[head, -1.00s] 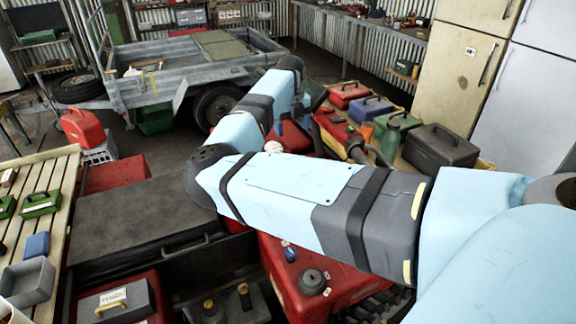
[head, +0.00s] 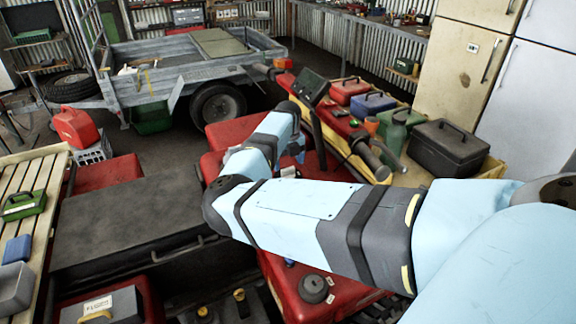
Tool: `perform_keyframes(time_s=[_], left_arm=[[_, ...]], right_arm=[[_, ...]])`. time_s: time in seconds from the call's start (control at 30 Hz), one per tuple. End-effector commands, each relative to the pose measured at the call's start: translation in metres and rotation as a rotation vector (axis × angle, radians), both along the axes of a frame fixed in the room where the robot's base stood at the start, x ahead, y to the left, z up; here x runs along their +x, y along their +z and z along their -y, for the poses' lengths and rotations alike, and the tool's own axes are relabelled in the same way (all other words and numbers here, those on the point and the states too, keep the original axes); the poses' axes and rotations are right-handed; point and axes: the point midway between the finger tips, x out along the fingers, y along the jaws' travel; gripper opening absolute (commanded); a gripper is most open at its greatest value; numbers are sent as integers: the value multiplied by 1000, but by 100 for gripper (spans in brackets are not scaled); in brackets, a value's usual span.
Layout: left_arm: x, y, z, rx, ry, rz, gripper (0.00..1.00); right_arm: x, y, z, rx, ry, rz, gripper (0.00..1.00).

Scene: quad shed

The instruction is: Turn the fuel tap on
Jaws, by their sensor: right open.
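The red quad bike fills the middle, with its handlebar and dark display (head: 310,86) beyond my right arm. A black round cap (head: 314,288) sits on its red bodywork (head: 350,296), below the arm. A small blue part (head: 290,262) shows beside the cap, at the arm's lower edge; I cannot tell whether it is the fuel tap. My right gripper (head: 292,152) is over the middle of the quad, mostly hidden by its own wrist. It is open, and I see nothing held. My left gripper is not in view.
A wooden slatted bench (head: 40,180) stands at the left. A grey trailer (head: 150,84) is behind. A black toolbox (head: 448,148) and several coloured boxes stand at the right. A dark flat case (head: 120,215) lies left of the arm.

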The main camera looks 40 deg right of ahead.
Motion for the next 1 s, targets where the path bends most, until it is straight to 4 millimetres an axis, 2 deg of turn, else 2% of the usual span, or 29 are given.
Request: perform_keyframes(time_s=[0.2, 0.53, 0.57, 0.77, 1.0], left_arm=[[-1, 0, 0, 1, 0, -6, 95], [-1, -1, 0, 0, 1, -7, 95], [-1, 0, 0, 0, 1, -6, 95], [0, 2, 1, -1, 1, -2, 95], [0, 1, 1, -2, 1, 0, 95]], right_arm=[[0, -23, 0, 0, 1, -1, 77], [0, -27, 0, 0, 0, 1, 77], [0, -27, 0, 0, 0, 1, 74], [0, -27, 0, 0, 0, 1, 28], [0, -28, 0, 0, -12, 1, 27]])
